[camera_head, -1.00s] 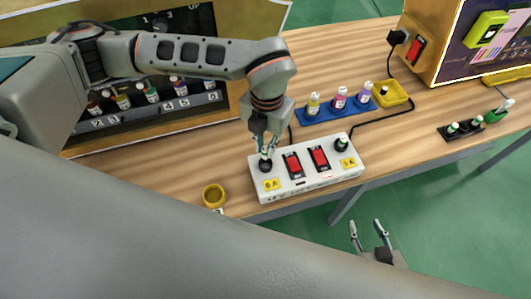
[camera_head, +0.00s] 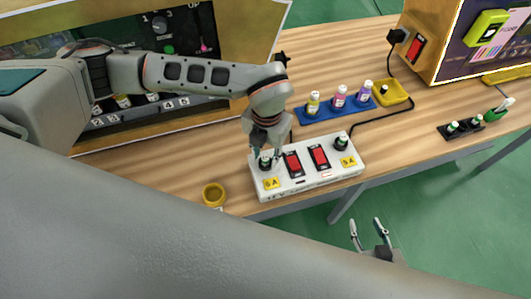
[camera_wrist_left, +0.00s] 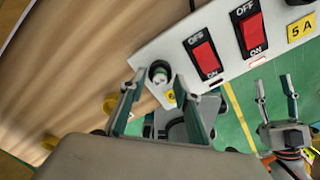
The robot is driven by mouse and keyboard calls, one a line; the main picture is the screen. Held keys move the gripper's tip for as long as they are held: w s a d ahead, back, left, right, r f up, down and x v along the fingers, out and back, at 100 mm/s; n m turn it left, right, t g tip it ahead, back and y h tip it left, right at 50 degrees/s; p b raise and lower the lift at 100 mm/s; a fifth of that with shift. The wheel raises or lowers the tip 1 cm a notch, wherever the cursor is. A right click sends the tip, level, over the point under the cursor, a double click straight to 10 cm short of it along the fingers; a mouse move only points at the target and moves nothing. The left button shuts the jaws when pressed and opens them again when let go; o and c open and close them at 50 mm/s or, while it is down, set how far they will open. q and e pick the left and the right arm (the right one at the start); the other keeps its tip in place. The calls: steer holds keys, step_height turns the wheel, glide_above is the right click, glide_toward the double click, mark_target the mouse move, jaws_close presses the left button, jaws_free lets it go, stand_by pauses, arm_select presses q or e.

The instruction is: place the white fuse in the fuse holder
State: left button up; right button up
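The white fuse box (camera_head: 308,178) lies on the table with two red switches and a round black fuse holder at each end. In the left holder (camera_head: 265,163) sits a small pale, greenish-topped piece, apparently the white fuse (camera_wrist_left: 158,74); how deep it sits is unclear. My left gripper (camera_head: 266,155) is just above this holder, fingers apart on either side. In the left wrist view the open fingers (camera_wrist_left: 160,92) are clear of the fuse. My right gripper (camera_head: 369,228) is open and empty beyond the table's front edge.
A blue tray (camera_head: 322,115) with several small bottles and a yellow dish (camera_head: 391,92) stand behind the box. A yellow ring-shaped cup (camera_head: 213,193) is to its left. A black rack (camera_head: 462,130) with green-and-white pieces is at right. A black cable runs behind the box.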

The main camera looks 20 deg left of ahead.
mark_target(266, 157)
arm_select(q)
steer(key=shift+r, duration=0.15)
step_height(266, 157, up, 12)
steer(key=b, duration=0.1)
stand_by(0.6)
steer(key=shift+d, duration=0.1)
